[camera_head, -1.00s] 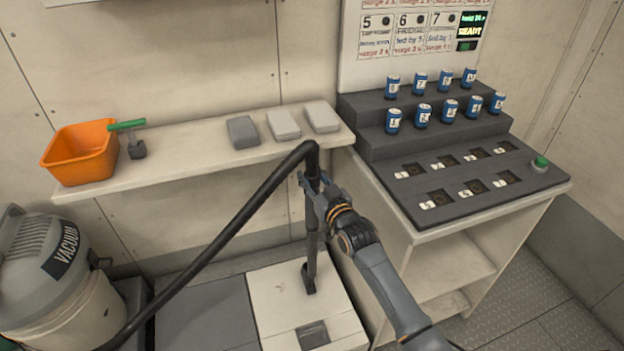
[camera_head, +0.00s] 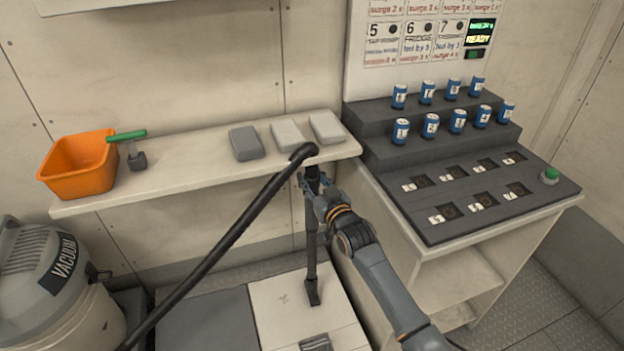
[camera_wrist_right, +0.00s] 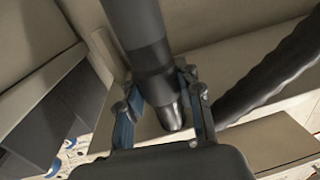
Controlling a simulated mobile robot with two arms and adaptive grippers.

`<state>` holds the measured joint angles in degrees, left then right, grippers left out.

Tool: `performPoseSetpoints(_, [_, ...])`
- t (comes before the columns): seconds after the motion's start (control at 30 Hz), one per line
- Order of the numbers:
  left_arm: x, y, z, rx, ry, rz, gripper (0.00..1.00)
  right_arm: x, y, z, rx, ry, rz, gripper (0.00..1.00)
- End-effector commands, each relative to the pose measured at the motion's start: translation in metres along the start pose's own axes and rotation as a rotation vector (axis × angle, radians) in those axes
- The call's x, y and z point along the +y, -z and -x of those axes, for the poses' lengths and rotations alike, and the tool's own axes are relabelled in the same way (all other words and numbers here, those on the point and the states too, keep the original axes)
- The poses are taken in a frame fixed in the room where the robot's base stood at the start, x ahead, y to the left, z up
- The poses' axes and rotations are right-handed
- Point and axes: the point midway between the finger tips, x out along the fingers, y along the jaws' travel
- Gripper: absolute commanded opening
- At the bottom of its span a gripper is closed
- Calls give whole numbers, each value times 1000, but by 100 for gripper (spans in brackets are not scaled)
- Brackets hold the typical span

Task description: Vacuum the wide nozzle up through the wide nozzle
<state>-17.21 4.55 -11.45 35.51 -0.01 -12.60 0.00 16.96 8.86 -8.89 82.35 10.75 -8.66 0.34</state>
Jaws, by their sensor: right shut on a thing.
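My right gripper (camera_head: 318,187) is shut on the upper part of a black vacuum wand (camera_head: 311,235). The wand stands nearly upright, and its flared foot (camera_head: 312,293) is at the pale floor panel (camera_head: 275,305); I cannot tell whether they touch. The right wrist view shows the dark tube (camera_wrist_right: 150,60) between my fingers (camera_wrist_right: 162,105). A black hose (camera_head: 225,240) runs from the wand's top down to the left, past the grey vacuum (camera_head: 40,285). No separate loose wide nozzle can be made out. My left gripper is out of view.
A dark, striped opening (camera_head: 316,343) lies in the panel in front of the foot. A stepped console (camera_head: 440,225) with blue cans and a green button stands right.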

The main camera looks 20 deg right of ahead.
Motion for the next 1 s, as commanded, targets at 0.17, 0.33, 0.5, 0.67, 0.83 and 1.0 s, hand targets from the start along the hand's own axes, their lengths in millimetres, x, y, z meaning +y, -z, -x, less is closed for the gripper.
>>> performPoseSetpoints(0.17, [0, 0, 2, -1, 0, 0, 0, 0, 1, 0, 3, 0, 0, 0])
performPoseSetpoints(0.33, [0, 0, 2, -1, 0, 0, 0, 0, 1, 0, 3, 0, 0, 0])
performPoseSetpoints(0.5, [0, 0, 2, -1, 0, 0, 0, 0, 0, 0, 3, 0, 0, 0])
performPoseSetpoints(0.67, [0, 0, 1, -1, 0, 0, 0, 0, -2, 0, 2, 0, 0, 0])
performPoseSetpoints(0.83, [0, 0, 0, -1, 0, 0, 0, 0, -5, 0, 2, 0, 1, 0])
performPoseSetpoints(1.0, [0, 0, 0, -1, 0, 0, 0, 0, -5, 0, 3, 0, 0, 0])
